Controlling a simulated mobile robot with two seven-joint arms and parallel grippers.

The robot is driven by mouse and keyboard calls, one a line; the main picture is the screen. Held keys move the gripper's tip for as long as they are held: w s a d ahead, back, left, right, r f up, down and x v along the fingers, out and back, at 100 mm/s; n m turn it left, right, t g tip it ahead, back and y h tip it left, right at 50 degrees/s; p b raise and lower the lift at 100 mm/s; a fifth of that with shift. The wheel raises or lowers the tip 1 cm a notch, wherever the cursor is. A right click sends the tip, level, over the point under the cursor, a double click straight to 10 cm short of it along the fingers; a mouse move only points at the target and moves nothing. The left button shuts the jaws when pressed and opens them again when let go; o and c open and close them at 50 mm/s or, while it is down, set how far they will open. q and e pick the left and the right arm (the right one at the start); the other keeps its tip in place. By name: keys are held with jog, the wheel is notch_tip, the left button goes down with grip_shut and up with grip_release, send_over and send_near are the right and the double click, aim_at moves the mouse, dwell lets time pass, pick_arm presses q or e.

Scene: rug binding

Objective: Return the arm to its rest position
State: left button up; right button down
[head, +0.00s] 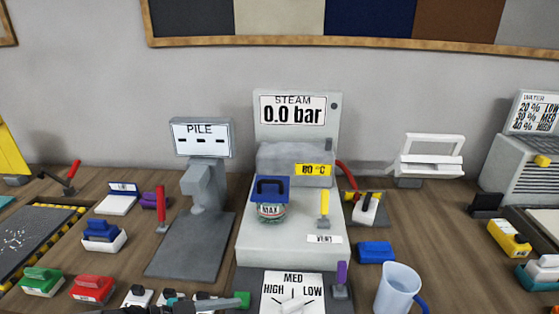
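The bench with the steam station (292,245) lies in front of me. Its sign reads 0.0 bar, and a yellow label (313,169) on it reads 80 °C. A small jar (272,212) marked MAX, with a blue handled top (270,189), sits on the station. A yellow-handled lever (324,204) stands beside it.
A grey stand with a PILE display (202,139) is left of centre. A light blue mug (398,288) stands front right. Several coloured handled blocks, such as the green one (41,282), crowd the left. A dark, green-tipped object (242,299) lies along the bottom edge.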

pick_arm(q)
jog(key=s+d+r+n+t+y, duration=0.2)
jog(key=d+n+y, duration=0.1)
jog(key=d, duration=1.1)
jog(key=s+a+f+n+g+y, duration=0.3)
jog(key=s+a+n+y, duration=0.1)
jog(key=s+a, duration=0.45)
jog(key=s+a+f+n+g+y, duration=0.2)
jog(key=s+a+n+y, duration=0.15)
jog(key=s+a, duration=0.5)
notch_tip(320, 180, down, 24)
jog(key=a+g+b, duration=0.1)
jog(key=b, duration=0.2)
jog(key=s+a+f+g+y+b, duration=0.1)
jog(key=s+a+f+b, duration=0.2)
jog(key=s+f, duration=1.2)
jog(key=shift+s+f+m+g, duration=0.35)
jog(key=shift+f+g, duration=0.05)
jog(key=shift+f, duration=1.25)
